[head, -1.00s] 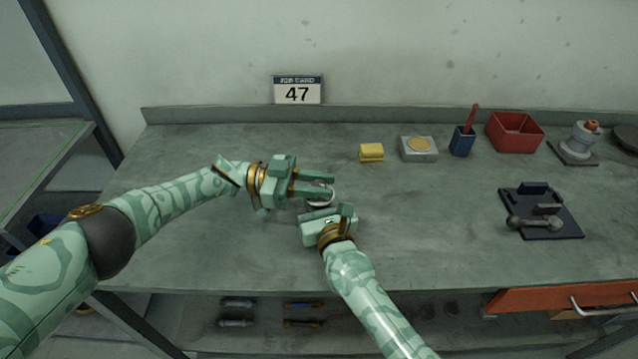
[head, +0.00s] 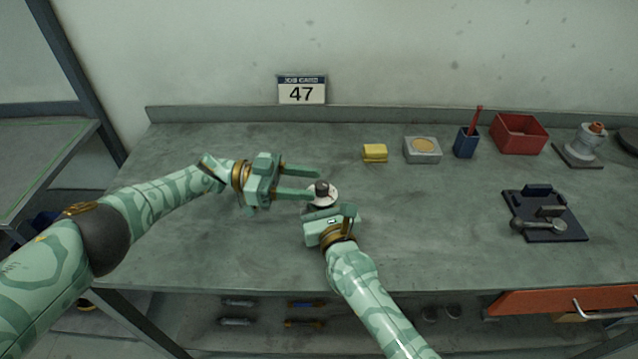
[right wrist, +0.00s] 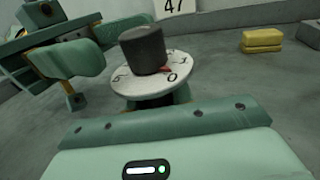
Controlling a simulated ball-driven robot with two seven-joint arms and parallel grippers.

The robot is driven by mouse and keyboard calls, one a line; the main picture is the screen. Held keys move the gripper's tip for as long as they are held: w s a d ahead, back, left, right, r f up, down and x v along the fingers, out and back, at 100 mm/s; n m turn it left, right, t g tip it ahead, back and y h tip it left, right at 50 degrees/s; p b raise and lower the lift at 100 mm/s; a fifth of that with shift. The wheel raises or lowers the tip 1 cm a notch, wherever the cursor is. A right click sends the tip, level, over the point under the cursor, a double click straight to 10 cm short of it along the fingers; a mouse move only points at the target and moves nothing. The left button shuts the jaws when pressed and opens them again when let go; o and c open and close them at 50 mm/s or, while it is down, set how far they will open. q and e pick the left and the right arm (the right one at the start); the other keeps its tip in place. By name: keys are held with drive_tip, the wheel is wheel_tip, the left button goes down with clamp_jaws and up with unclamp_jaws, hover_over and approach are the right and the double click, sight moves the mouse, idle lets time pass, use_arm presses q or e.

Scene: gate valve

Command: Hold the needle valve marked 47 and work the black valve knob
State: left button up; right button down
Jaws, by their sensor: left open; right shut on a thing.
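The needle valve's black knob (head: 322,188) stands upright over a white round dial (head: 331,197) near the middle of the bench. In the right wrist view the black knob (right wrist: 143,50) and the marked white dial (right wrist: 178,76) with a red pointer show clearly. My right gripper (head: 334,214) is shut on the valve below the dial; the valve body is mostly hidden. My left gripper (head: 306,182) is open, its fingers just left of the knob and apart from it. A card reading 47 (head: 301,93) stands behind at the wall.
At the back are a yellow block (head: 375,153), a grey box with a tan disc (head: 422,150), a blue cup (head: 465,142) and a red bin (head: 518,134). A dark fixture (head: 545,215) lies at right. The bench between is clear.

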sight(319, 186)
use_arm(q)
drive_tip(key=a, duration=0.3)
drive_tip(key=shift+w+a, duration=0.25)
drive_tip(key=shift+a, duration=0.15)
drive_tip(key=w+a+r+n+t+h, duration=0.2)
drive_tip(key=a+r+n+t+h, duration=0.1)
drive_tip(key=n+t, duration=0.15)
drive_tip(key=d+n+t+y, duration=0.6)
drive_tip(key=d+n+t, duration=0.1)
drive_tip(key=t, duration=0.4)
drive_tip(key=s+a+r+g+y, duration=0.25)
drive_tip(key=s+y, duration=0.35)
drive_tip(key=s, duration=0.6)
drive_tip(key=x, duration=0.8)
drive_tip(key=a+f+x, duration=0.1)
drive_tip(key=x, duration=0.3)
drive_tip(key=shift+w, duration=0.2)
